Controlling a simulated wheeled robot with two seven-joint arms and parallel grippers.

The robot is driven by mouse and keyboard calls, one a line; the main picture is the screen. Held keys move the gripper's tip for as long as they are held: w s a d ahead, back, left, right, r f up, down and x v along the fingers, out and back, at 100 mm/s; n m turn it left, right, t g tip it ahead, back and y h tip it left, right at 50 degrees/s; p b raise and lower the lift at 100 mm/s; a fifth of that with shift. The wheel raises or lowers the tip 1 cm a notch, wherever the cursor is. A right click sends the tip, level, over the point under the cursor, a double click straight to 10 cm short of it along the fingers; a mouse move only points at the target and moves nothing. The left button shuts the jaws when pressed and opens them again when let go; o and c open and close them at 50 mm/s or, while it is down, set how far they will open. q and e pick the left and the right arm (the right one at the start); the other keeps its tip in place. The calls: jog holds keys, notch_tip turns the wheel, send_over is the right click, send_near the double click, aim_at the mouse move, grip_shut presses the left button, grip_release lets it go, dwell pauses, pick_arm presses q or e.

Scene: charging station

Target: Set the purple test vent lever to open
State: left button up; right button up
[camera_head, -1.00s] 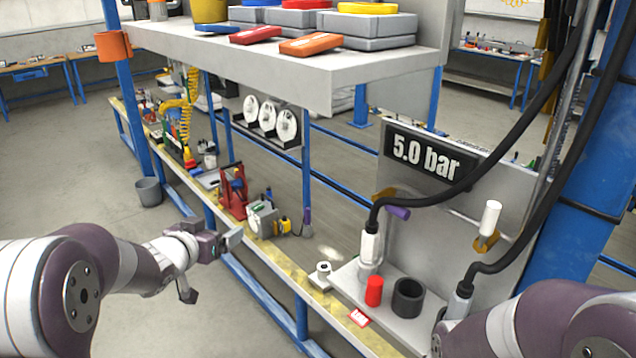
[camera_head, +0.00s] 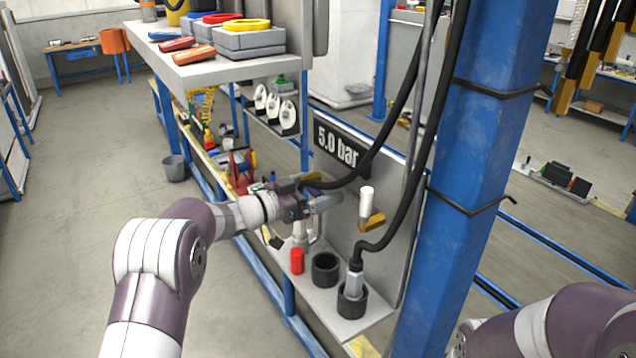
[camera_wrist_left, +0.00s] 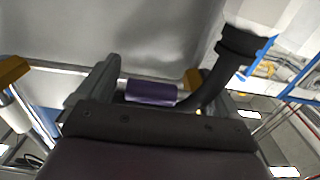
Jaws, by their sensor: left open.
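The purple lever (camera_wrist_left: 150,92) shows in the left wrist view, lying across the picture between the sides of my left gripper (camera_head: 324,202).
A white-handled lever (camera_head: 367,201) on a yellow bracket sits right of the gripper. Black hoses (camera_head: 399,205) pass close by. A red cylinder (camera_head: 297,262) and a black cup (camera_head: 325,270) stand on the ledge below. A blue post (camera_head: 482,160) stands to the right.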

pick_arm(q)
jog(key=shift+s+d+r, duration=0.15)
jog(key=shift+s+d, duration=0.05)
jog(key=shift+d, duration=0.55)
jog(key=shift+c, duration=1.2)
jog(key=shift+w+a, duration=0.2)
jog(key=shift+a, duration=0.1)
jog(key=c, duration=1)
jog(key=shift+c, duration=1.3)
jog(key=r+n+p, duration=0.1)
jog(key=n+p, duration=0.1)
jog(key=p, duration=0.1)
jog(key=n+p, duration=0.2)
jog(key=p, duration=0.2)
jog(key=shift+r, duration=0.35)
jog(key=shift+w+a+r+n+p, duration=0.1)
jog(key=shift+w+n+p, duration=0.05)
jog(key=shift+n+p, duration=0.65)
jog(key=shift+w+a+r+n+p, duration=0.1)
jog(key=shift+n+p, duration=0.6)
jog(key=shift+n, duration=0.1)
pick_arm(e)
notch_tip(320, 180, up, 10)
jog(key=shift+d, duration=0.45)
jog(key=shift+s, duration=0.1)
